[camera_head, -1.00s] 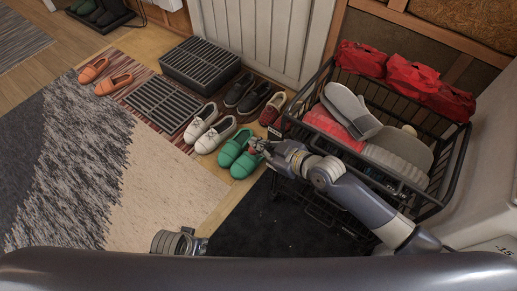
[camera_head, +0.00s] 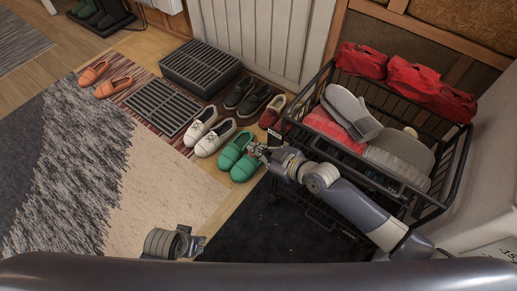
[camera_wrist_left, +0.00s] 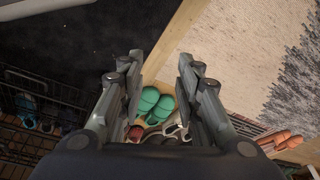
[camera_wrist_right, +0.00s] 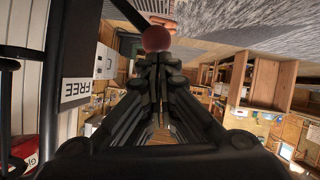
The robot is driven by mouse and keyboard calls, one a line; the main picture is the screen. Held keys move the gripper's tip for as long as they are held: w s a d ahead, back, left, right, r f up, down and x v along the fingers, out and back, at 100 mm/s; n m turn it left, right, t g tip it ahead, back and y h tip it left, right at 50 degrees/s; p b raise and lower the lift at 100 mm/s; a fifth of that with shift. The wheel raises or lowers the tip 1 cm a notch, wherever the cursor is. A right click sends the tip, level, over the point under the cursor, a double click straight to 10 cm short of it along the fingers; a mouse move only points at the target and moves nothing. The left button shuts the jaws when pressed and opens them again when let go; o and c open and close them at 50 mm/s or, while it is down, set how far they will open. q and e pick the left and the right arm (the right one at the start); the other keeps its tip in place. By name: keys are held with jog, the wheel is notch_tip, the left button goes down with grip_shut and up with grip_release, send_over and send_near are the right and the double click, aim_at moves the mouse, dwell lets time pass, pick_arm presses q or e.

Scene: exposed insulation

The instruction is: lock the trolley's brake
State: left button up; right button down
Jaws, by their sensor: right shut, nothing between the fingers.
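The trolley (camera_head: 455,165) is a black wire basket cart at the right of the head view, with a lower rack partly hidden by my right arm. A dark bar with a reddish ball knob (camera_wrist_right: 157,38) shows in the right wrist view, beside a white label reading FREE (camera_wrist_right: 76,91). My right gripper (camera_wrist_right: 158,60) is shut and empty, its fingertips just below the knob in that picture; I cannot tell whether they touch. In the head view the right gripper (camera_head: 254,150) is at the trolley's left corner. My left gripper (camera_wrist_left: 158,65) is open and empty, away from the trolley.
Green shoes (camera_head: 240,157), white shoes (camera_head: 210,133) and other pairs stand left of the trolley. A dark mat (camera_head: 265,225) lies clear in front. A white wall panel (camera_head: 265,35) stands behind.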

pick_arm(q)
jog(key=shift+s+f, duration=0.1)
jog(key=shift+f, duration=0.65)
pick_arm(e)
jog(key=shift+s+a+f, duration=0.2)
jog(key=shift+s+f, duration=0.05)
jog(key=shift+f, duration=0.05)
